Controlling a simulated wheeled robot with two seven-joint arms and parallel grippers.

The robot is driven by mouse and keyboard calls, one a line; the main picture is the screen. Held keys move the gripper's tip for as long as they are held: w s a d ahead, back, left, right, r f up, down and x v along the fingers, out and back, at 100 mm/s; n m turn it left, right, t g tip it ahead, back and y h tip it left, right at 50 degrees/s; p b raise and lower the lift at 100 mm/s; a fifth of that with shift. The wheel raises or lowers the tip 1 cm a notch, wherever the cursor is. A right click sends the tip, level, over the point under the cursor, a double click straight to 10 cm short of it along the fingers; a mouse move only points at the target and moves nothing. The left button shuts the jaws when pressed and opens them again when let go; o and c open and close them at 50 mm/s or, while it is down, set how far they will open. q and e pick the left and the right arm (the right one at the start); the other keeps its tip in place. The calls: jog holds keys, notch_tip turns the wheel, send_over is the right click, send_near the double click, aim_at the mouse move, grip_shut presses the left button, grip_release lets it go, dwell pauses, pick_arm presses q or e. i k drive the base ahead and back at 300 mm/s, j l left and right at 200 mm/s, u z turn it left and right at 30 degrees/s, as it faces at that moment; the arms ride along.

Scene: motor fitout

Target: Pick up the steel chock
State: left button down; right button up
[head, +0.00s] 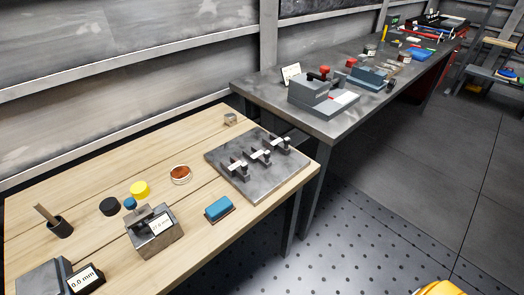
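A small grey metal block (230,118) stands near the far edge of the wooden bench (110,180); it may be the steel chock, but it is too small to be sure. A grey steel block with a blue knob and a white label (152,232) stands nearer, at the front middle of the same bench. Neither of my grippers is in view, and nothing is seen being held.
A steel plate with several toggle clamps (240,178) covers the wooden bench's right end. A metal bench (270,98) with a grey vise-like fixture (322,95) stands behind.

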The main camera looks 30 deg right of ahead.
aim_at(277, 143)
jog(key=l+u, duration=0.2)
jog(key=l, duration=0.25)
jog(key=l+u, duration=0.2)
jog(key=l, duration=0.25)
jog(key=k+l+u, duration=0.2)
jog(key=l, duration=0.2)
jog(key=l+u, duration=0.2)
jog(key=l, duration=0.2)
jog(key=k+l+u, duration=0.2)
jog(key=l, duration=0.2)
